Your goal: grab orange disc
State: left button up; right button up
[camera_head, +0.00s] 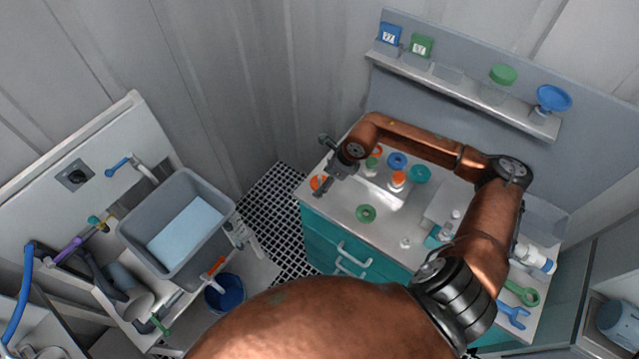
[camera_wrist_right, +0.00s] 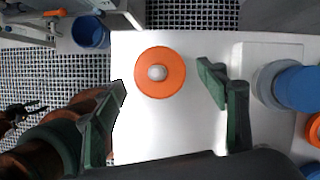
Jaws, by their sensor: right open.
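An orange disc (camera_wrist_right: 151,82) with a pale round knob at its centre lies flat on the light counter. In the right wrist view it sits between and a little beyond the two fingers of my right gripper (camera_wrist_right: 166,88), which is open and empty. In the head view the disc (camera_head: 316,183) shows at the counter's left end, partly hidden by my right gripper (camera_head: 325,182), which points down at it. I cannot tell the height of the fingers above it.
A blue-topped vessel (camera_wrist_right: 296,88) stands to the right in the wrist view. A grey sink (camera_head: 136,243) stands left, across a floor gap.

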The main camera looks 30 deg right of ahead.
jog(key=shift+c, duration=0.6)
jog(key=c, duration=1.2)
jog(key=shift+o, duration=0.2)
